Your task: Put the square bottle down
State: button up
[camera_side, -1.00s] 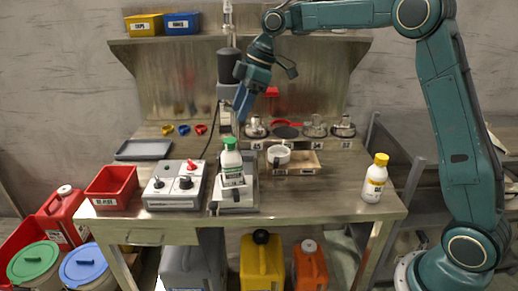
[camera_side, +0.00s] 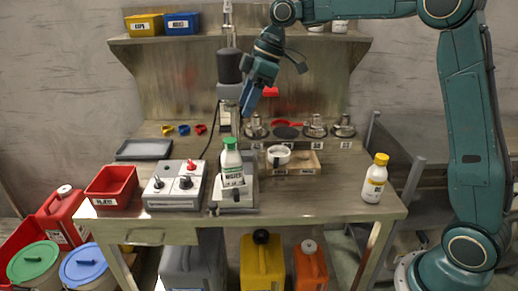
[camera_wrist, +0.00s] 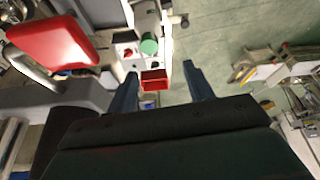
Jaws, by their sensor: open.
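A white bottle with a green cap (camera_side: 231,165) stands upright on a small grey stand (camera_side: 236,206) at the middle of the bench. A second white bottle with a yellow cap (camera_side: 375,180) stands upright at the bench's right side. I cannot tell surely which one is the square bottle. My gripper (camera_side: 245,113) is open and empty, above the bench and apart from both bottles. In the wrist view, the open fingers of my gripper (camera_wrist: 160,70) show with nothing between them gripped. A green round top (camera_wrist: 149,46) lies beyond them, seen from above.
A control box (camera_side: 174,186) and a red bin (camera_side: 111,187) stand left of the grey stand. A white mug (camera_side: 278,155) is by a wooden tray (camera_side: 307,163). A tall dark-headed device (camera_side: 229,66) stands close to my gripper. Bare bench lies before the yellow-capped bottle.

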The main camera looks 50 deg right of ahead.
jog(key=s+r+m+t+h, duration=0.1)
jog(key=s+r+m, duration=0.15)
jog(key=s, duration=0.55)
jog(key=s+r+m+t+h, duration=0.1)
jog(key=s+m, duration=0.2)
jog(key=s, duration=0.5)
jog(key=s+d+f+m, duration=0.1)
jog(key=s+f+m, duration=0.1)
jog(key=s, duration=0.6)
jog(key=s+d+f+m+h, duration=0.1)
jog(key=s+d+f+m, duration=0.1)
jog(key=s, duration=0.6)
notch_tip(320, 180, down, 2)
jog(key=shift+f+m+t+h, duration=0.1)
jog(key=shift+m+t+h, duration=0.25)
jog(key=shift+m, duration=0.2)
